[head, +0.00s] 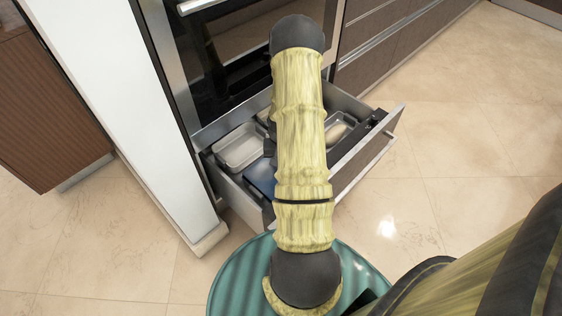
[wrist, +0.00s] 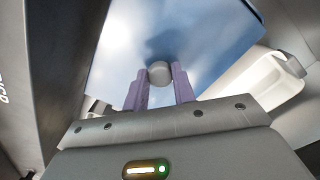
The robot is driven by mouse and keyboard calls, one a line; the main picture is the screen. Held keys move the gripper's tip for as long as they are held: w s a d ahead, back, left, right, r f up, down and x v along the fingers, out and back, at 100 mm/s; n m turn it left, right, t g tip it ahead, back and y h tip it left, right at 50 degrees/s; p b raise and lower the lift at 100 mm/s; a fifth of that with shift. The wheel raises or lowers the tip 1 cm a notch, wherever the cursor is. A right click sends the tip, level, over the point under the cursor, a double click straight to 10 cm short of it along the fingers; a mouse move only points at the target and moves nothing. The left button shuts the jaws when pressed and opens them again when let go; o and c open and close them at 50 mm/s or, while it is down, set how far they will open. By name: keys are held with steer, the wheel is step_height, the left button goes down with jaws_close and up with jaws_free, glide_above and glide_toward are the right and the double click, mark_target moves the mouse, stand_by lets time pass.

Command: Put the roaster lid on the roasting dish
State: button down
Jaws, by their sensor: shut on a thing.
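The roaster lid shows in the wrist view as a shiny blue-grey sheet (wrist: 205,45) with a round grey knob (wrist: 159,72). My gripper (wrist: 158,84) has its two purple fingers on either side of the knob, shut on it. In the head view a blue corner of the lid (head: 261,178) shows in the open drawer, left of my arm; the gripper is hidden behind the arm. A pale rectangular dish (head: 240,148) lies behind the lid. I cannot tell whether it is the roasting dish, or whether the lid is lifted clear.
The drawer front (head: 368,155) stands pulled out below the oven (head: 235,60). Another pale dish (head: 342,130) lies at the drawer's right end, beside a dark item (head: 372,126). A white dish with a handle (wrist: 270,82) is right of the lid. A white panel (head: 125,90) stands left.

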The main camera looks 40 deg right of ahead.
steer(key=shift+f, duration=0.15)
steer(key=c, duration=1.1)
jaws_free()
step_height(320, 180, up, 17)
steer(key=p, duration=0.6)
steer(key=shift+r, duration=0.2)
